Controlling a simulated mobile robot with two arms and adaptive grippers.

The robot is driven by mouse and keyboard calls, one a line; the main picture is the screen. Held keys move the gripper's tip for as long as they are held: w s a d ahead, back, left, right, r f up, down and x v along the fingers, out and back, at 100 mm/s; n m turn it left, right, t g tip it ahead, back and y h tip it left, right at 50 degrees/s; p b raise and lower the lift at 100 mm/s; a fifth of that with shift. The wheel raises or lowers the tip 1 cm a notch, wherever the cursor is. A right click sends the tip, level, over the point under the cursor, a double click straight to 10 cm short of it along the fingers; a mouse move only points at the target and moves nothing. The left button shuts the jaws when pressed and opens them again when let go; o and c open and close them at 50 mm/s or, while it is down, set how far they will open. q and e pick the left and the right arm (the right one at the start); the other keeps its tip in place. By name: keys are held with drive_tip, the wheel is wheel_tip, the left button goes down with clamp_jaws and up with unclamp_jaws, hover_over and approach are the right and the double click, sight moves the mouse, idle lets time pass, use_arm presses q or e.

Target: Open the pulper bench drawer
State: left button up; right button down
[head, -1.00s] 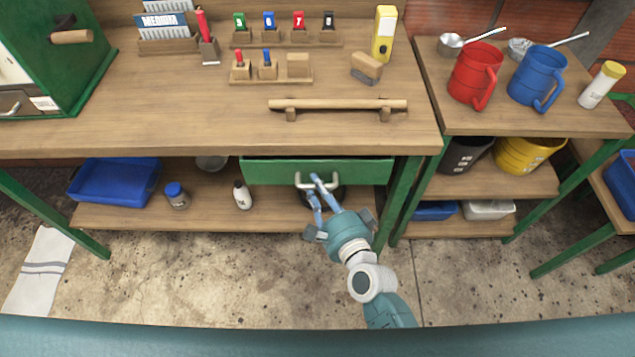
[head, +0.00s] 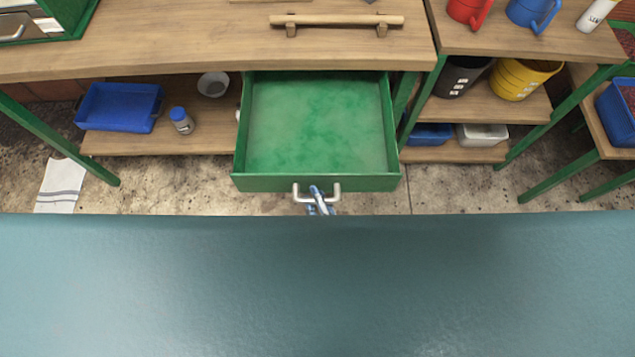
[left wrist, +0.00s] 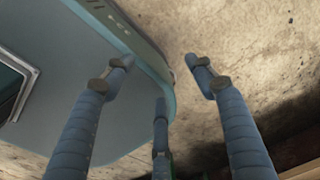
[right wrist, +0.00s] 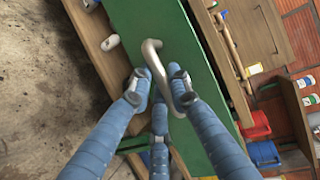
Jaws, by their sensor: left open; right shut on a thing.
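The green pulper bench drawer (head: 315,125) is pulled far out from under the wooden bench top in the head view, and its inside looks empty. Its pale metal handle (head: 299,193) is on the front panel. My right gripper (head: 319,195) is at the handle; only its fingertips show above my own body. In the right wrist view, the fingers of my right gripper (right wrist: 157,88) are closed around the handle (right wrist: 150,58) against the green drawer front (right wrist: 172,40). My left gripper (left wrist: 160,70) is open and empty over the floor in the left wrist view.
The bench top (head: 180,38) has a wooden rail (head: 335,20) near its front. A blue tray (head: 120,108), a blue-capped jar (head: 181,121) and a grey bowl (head: 213,84) are on the lower shelf. A towel (head: 61,185) lies on the floor at left.

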drive_tip(key=shift+s, duration=0.45)
drive_tip(key=c, duration=1.6)
unclamp_jaws()
use_arm(q)
drive_tip(key=shift+w, duration=0.65)
use_arm(e)
drive_tip(key=v, duration=1.2)
drive_tip(key=shift+r, duration=0.15)
